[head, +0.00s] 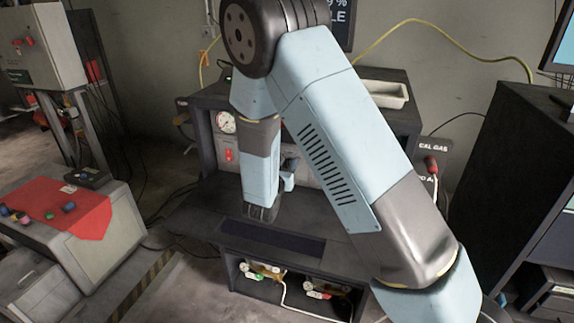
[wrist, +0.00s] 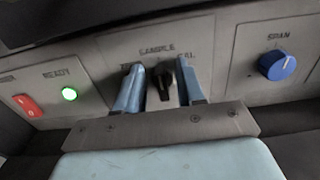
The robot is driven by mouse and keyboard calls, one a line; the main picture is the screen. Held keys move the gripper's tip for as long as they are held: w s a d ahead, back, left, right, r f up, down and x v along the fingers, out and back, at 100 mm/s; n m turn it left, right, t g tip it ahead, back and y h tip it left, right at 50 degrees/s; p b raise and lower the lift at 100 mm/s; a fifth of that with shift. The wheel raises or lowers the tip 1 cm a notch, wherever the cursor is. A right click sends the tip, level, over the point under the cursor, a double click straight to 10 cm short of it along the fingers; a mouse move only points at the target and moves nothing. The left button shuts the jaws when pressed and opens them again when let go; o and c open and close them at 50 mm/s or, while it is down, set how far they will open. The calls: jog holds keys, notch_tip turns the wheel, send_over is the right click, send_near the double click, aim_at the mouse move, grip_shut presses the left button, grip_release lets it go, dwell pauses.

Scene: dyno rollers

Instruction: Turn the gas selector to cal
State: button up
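The gas selector is a black knob (wrist: 162,84) on a grey panel, in the middle of the wrist view. The label SAMPLE is above it and CAL is at its upper right; the label at upper left is partly covered by a finger. The knob looks roughly upright, towards SAMPLE. My gripper (wrist: 161,90) has one blue finger on each side of the knob. The fingers stand apart, with narrow gaps showing beside the knob, so I see no firm grip. In the head view my arm hides the selector.
Left of the selector are a lit green READY lamp (wrist: 69,94) and a red rocker switch (wrist: 28,105). A blue SPAN knob (wrist: 277,65) is to the right. In the head view, a pressure gauge (head: 226,122) is on the bench's left and a white tray (head: 384,94) is on top.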

grip_shut()
dwell(0.3)
jog(key=m, duration=0.5)
jog(key=shift+s+d+f, duration=0.15)
jog(key=shift+d, duration=0.25)
jog(key=m, duration=0.4)
jog(key=shift+s+d+f+m, duration=0.1)
jog(key=shift+d+f+m, duration=0.1)
jog(key=shift+m, duration=0.4)
jog(key=shift+f, duration=0.1)
grip_release()
